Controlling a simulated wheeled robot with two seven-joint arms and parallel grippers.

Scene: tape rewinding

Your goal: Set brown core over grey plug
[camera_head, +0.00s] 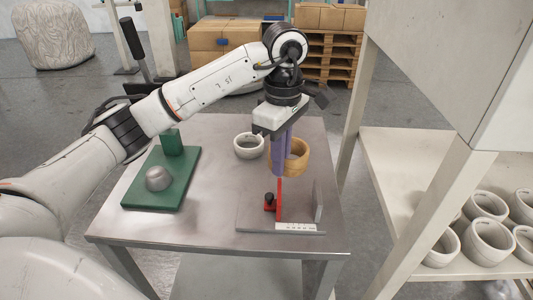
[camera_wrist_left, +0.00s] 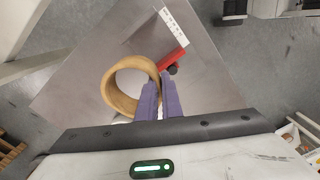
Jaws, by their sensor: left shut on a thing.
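The brown core (camera_head: 300,164) is a short, wide ring near the middle right of the table in the head view. In the left wrist view the brown core (camera_wrist_left: 109,82) shows its open hole. My left gripper (camera_head: 279,172) points down with purple fingers shut on the core's wall; in the left wrist view the fingers (camera_wrist_left: 160,84) meet the ring's right side. I cannot tell whether the core touches the table. The grey plug (camera_head: 158,178) is a rounded knob on a green base plate (camera_head: 137,198) at the table's left. My right gripper is not in view.
A white ring (camera_head: 249,146) stands on the table (camera_head: 205,215) left of the core. A grey fixture with a red bar (camera_head: 279,197) and a white scale strip (camera_head: 296,227) is at front right. A green block (camera_head: 172,141) rises behind the plug. Several pale rings fill the right shelf.

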